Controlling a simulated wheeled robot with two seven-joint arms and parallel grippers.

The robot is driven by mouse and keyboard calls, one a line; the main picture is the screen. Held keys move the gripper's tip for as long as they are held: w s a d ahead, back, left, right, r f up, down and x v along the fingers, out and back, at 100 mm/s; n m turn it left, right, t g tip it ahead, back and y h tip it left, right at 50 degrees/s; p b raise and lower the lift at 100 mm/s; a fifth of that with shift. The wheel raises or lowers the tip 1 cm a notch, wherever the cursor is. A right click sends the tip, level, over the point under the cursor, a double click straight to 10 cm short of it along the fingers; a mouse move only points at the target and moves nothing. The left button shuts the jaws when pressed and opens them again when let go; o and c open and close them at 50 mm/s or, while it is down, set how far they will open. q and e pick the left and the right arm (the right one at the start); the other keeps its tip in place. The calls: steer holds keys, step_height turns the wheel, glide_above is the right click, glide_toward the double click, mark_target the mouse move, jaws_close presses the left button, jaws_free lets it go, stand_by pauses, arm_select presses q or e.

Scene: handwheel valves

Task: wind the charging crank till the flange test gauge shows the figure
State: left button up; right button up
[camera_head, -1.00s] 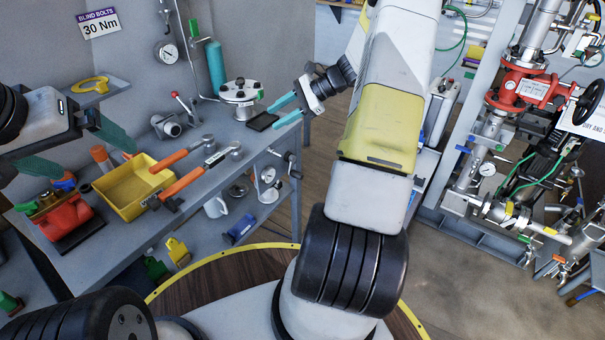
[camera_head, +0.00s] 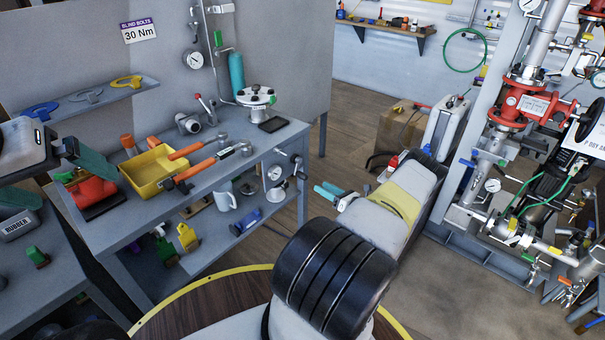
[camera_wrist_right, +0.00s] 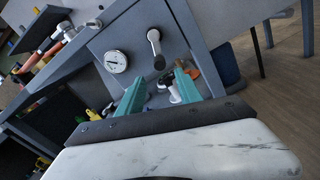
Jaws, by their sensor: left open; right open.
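A small crank (camera_head: 296,162) with a dark grip sits on the grey panel at the bench's right end. It also shows in the right wrist view (camera_wrist_right: 155,48), just beyond the fingertips. A round white-faced gauge (camera_head: 274,174) is left of the crank, and in the right wrist view (camera_wrist_right: 116,62) too; its reading is too small to tell. My right gripper (camera_head: 327,190) is open and empty, right of and below the crank, apart from it. Its teal fingers (camera_wrist_right: 160,86) point toward the panel. My left gripper (camera_head: 72,180) is open at the far left, partly dark, near the red box.
The bench holds a yellow tray (camera_head: 150,185), orange-handled tools (camera_head: 205,165) and a flanged vessel (camera_head: 256,100). Another gauge (camera_head: 193,59) hangs on the wall. A mug (camera_head: 224,196) stands on the lower shelf. Red valve pipework (camera_head: 520,102) stands right.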

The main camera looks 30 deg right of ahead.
mark_target(306, 179)
steer(key=x, duration=0.9)
steer(key=shift+w+a, duration=0.1)
steer(key=shift+w, duration=0.05)
jaws_close()
